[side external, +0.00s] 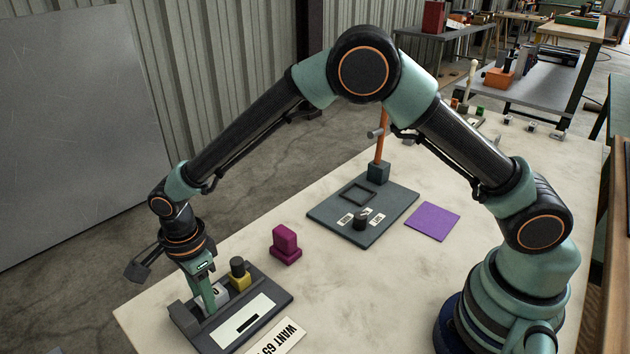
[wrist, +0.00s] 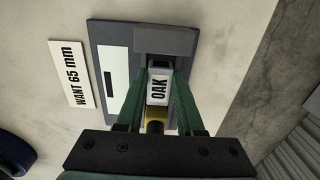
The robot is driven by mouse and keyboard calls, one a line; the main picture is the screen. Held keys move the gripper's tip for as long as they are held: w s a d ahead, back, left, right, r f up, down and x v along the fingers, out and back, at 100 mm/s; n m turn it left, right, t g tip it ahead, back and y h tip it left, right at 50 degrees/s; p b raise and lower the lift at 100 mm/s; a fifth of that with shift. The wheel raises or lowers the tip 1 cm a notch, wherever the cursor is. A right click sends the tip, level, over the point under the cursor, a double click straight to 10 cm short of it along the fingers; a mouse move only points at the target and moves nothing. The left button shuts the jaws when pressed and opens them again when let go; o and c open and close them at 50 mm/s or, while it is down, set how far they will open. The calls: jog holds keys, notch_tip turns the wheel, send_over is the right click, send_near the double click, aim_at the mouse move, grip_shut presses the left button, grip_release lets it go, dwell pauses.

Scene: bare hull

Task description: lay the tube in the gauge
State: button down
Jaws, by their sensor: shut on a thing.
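The gauge (side external: 265,324) is a dark grey plate at the lower left of the side view, with a raised end block (side external: 184,318), a white strip with a black mark, and a yellow slider (side external: 241,282) with a black knob. The gauge plate also shows in the wrist view (wrist: 98,35).
A card reading WANT 65 mm (wrist: 72,74) lies beside the gauge. A magenta block (side external: 286,244) stands behind it. Farther back are a dark plate (side external: 330,207) with an orange post (side external: 380,145) and a purple square (side external: 433,221). The table between is clear.

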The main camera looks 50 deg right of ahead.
jog(key=c, duration=0.5)
grip_release()
jog(key=shift+c, duration=0.2)
notch_tip(320, 180, up, 12)
jog(key=d+r+n+t, duration=0.1)
jog(key=d+r+n, duration=0.2)
jog(key=d+r, duration=0.35)
jog(key=s+d+r+n+t, duration=0.2)
jog(key=s+d+n, duration=0.4)
jog(key=d, duration=0.4)
jog(key=s+d+r+n+t, duration=0.2)
jog(key=s+d+n, duration=0.4)
jog(key=d+n, duration=0.3)
jog(key=shift+s+d+t, duration=0.25)
jog(key=shift+d+t, duration=0.05)
jog(key=shift+d, duration=0.35)
